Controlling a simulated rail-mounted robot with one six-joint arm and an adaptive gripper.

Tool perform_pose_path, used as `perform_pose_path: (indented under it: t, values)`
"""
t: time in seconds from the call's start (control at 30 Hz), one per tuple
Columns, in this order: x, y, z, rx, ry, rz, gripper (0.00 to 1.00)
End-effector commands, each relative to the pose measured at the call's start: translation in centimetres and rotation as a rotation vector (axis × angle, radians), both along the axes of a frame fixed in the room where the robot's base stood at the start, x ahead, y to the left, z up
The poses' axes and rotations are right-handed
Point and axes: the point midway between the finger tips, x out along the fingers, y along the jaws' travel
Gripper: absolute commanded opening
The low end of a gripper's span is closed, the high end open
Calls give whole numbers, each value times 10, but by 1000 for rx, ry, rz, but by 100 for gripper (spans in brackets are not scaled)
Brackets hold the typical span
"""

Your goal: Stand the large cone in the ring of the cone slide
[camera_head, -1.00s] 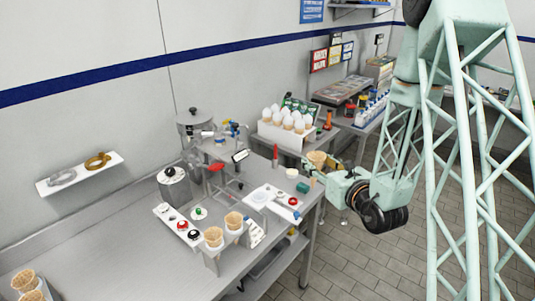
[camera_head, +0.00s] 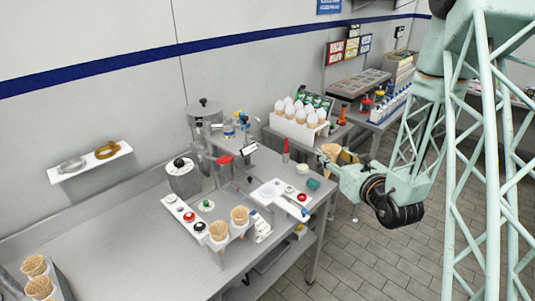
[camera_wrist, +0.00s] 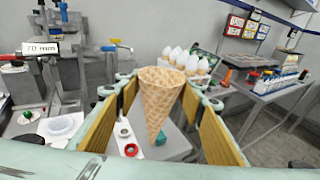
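My gripper (camera_head: 338,158) is closed on a large waffle cone (camera_head: 330,152) and holds it upright, open end up, above the right end of the steel table. In the wrist view the same cone (camera_wrist: 158,98) stands between the yellow finger pads, tip down. Below and left of it, a white plate with a round pale ring (camera_head: 270,188) lies on the table; I take this as the cone slide. The ring also shows at the lower left of the wrist view (camera_wrist: 62,125). The ring looks empty. The cone is apart from it.
Two cones (camera_head: 239,215) stand in a holder at the front edge. A small green block (camera_head: 314,184) and a red upright bottle (camera_head: 286,150) are near the plate. White-topped cones (camera_head: 300,115) fill a rack at the back.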

Motion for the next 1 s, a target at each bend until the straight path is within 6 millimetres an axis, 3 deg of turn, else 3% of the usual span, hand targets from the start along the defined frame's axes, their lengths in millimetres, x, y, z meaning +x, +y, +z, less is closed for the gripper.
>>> perform_pose_path:
  t: [0.17,0.47,0.7,1.0]
  values:
    - [4,21,3,0,-3,57,32]
    - [8,96,11,-1,-5,276,32]
    - [-4,162,16,0,-4,489,32]
    - [-22,210,15,2,0,668,32]
